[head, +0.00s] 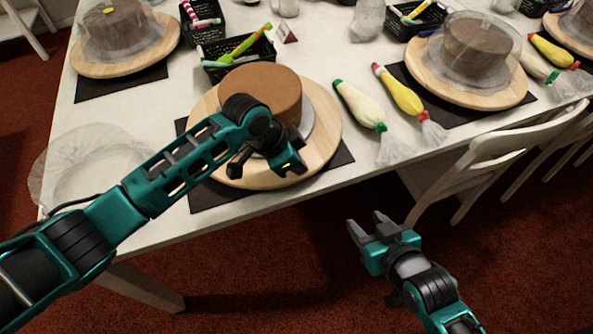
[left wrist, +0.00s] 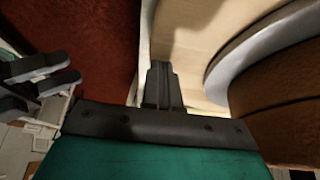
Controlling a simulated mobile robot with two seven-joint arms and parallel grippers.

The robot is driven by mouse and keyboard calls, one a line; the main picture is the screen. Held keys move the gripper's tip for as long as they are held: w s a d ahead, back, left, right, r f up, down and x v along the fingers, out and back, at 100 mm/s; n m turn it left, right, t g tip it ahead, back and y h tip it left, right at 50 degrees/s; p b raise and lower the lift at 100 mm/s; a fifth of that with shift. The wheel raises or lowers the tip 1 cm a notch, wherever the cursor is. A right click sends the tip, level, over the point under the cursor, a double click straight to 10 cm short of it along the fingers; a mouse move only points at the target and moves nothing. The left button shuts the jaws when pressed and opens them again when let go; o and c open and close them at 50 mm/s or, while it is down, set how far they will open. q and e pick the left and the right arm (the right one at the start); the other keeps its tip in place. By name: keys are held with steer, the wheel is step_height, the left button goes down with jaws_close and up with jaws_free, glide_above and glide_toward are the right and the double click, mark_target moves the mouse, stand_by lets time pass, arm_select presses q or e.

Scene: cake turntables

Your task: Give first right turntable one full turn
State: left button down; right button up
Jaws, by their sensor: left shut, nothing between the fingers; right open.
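The near turntable (head: 325,120) is a round pale wooden disc on a black mat, bearing a plain brown cake (head: 272,84) on a silver board. My left gripper (head: 292,168) is shut and empty at the front of this disc, beside the cake. In the left wrist view its closed fingers (left wrist: 161,86) are at the rim of the wooden disc (left wrist: 195,45); whether they touch it I cannot tell. The silver board (left wrist: 255,45) and cake side show to the right there. My right gripper (head: 369,228) is open and empty over the floor, before the table. It also shows in the left wrist view (left wrist: 40,75).
Turntables with covered cakes stand at the back left (head: 150,62) and right (head: 500,95). Two piping bags (head: 360,105) lie right of the near disc. A black basket (head: 235,65) stands behind it. A white chair (head: 490,150) stands at the table's front right edge.

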arm_select(q)
steer(key=shift+d, duration=0.25)
steer(key=shift+r, duration=1.45)
steer(key=s+a, duration=0.1)
steer(key=a, duration=0.5)
steer(key=s+a, duration=0.1)
steer(key=a, duration=0.2)
steer(key=shift+s+a, duration=0.3)
steer(key=w+a, duration=0.1)
steer(key=a, duration=0.2)
steer(key=w+a, duration=0.2)
steer(key=a, duration=0.1)
steer(key=w+a, duration=0.2)
steer(key=a, duration=0.1)
steer(key=shift+d+f, duration=0.1)
steer(key=shift+f, duration=0.05)
